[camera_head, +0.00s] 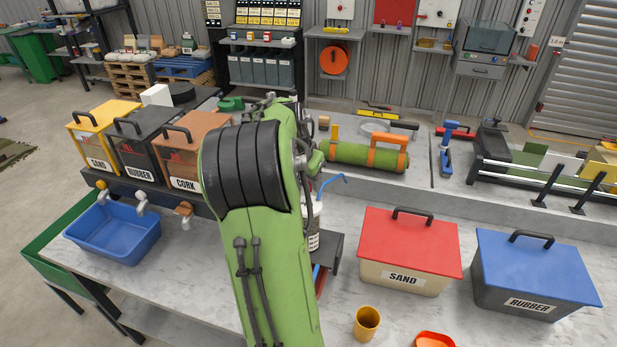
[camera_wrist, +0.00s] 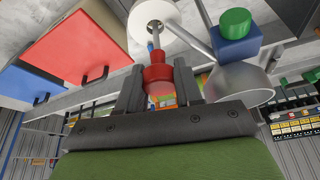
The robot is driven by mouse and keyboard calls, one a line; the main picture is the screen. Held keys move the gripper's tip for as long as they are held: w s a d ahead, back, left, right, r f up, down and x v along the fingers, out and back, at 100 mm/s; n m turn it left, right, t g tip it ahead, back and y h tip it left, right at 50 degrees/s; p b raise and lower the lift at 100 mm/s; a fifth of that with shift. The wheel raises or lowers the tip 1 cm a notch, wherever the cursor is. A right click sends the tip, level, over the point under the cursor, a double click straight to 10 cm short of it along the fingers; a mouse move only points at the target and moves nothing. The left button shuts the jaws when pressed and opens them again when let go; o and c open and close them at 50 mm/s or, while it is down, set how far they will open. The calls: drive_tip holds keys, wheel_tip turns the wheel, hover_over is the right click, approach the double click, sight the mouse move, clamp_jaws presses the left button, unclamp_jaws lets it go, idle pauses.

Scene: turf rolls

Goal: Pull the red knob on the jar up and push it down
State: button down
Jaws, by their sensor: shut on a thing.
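In the wrist view the red knob (camera_wrist: 157,74) sits between the two dark fingers of my gripper (camera_wrist: 158,84), which is shut on it. In the head view a white jar with a dark label (camera_head: 314,228) stands partly behind my green arm. A blue bent tube (camera_head: 332,181) shows above it. The arm hides the knob and my gripper there.
A red-lidded SAND box (camera_head: 410,250) and a blue-lidded RUBBER box (camera_head: 535,272) stand right of the jar. A yellow cup (camera_head: 367,323) is in front. A blue basin (camera_head: 113,232) and lidded bins are at left. A green roll (camera_head: 352,157) lies behind.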

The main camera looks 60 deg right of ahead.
sight(308, 190)
wheel_tip(308, 190, down, 4)
drive_tip(key=shift+r+b, duration=0.1)
drive_tip(key=shift+b, duration=1.05)
drive_tip(key=shift+a, duration=0.15)
drive_tip(key=c, duration=0.8)
unclamp_jaws()
drive_tip(key=shift+o, duration=0.2)
drive_tip(key=shift+r, duration=0.1)
drive_tip(key=p+v, duration=0.3)
drive_tip(key=v, duration=1.2)
drive_tip(key=shift+r, duration=0.3)
drive_tip(key=shift+w+a, duration=0.1)
drive_tip(key=shift+a, duration=0.05)
